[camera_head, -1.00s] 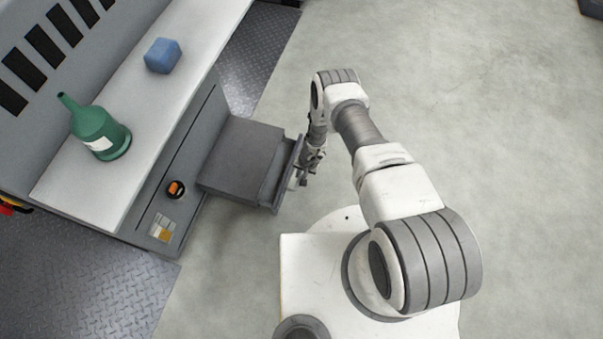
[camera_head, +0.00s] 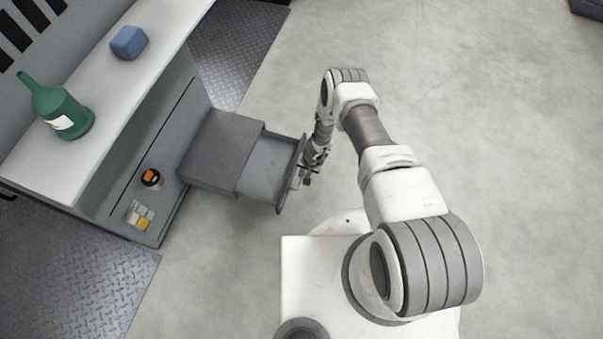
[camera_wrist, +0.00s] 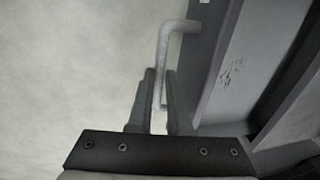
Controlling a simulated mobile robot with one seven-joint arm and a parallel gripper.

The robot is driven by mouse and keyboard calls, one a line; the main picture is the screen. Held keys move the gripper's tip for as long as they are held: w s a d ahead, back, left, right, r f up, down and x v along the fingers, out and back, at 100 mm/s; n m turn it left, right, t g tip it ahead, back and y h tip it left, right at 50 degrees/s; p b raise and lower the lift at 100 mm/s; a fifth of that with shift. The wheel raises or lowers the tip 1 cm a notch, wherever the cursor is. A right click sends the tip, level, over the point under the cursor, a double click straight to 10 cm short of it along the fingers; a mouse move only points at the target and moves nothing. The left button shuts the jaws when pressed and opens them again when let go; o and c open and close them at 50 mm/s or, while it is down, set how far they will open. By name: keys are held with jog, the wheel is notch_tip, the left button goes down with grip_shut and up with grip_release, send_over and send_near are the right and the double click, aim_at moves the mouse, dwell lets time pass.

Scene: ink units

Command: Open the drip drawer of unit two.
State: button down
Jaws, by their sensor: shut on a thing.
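The drip drawer (camera_head: 272,170) is a grey tray that stands partly out of a dark grey housing (camera_head: 222,150) on the unit's front. Its inside shows between the housing and the drawer's front panel. My gripper (camera_head: 308,178) is at the outer face of that front panel. In the wrist view my gripper (camera_wrist: 160,100) has its two fingers on either side of the pale bar handle (camera_wrist: 166,55), shut on it. The drawer's front panel (camera_wrist: 218,65) and part of its inside show to the right of the handle. The head view hides most of the handle behind my gripper.
A green bottle (camera_head: 62,112) and a blue block (camera_head: 128,42) stand on the unit's pale ledge (camera_head: 95,110). An orange knob (camera_head: 151,177) is on the unit's front. Open grey floor (camera_head: 480,120) lies to the right.

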jog(key=shift+s+d, duration=0.15)
jog(key=shift+d, duration=0.4)
jog(key=shift+s+d, duration=0.15)
jog(key=shift+d, duration=0.35)
jog(key=shift+p, duration=0.3)
jog(key=c, duration=0.8)
grip_release()
jog(key=shift+c, duration=0.2)
jog(key=s+d+r+p, duration=0.1)
jog(key=d+r+p, duration=0.2)
jog(key=r+p, duration=0.5)
notch_tip(320, 180, up, 9)
jog(key=shift+r, duration=0.1)
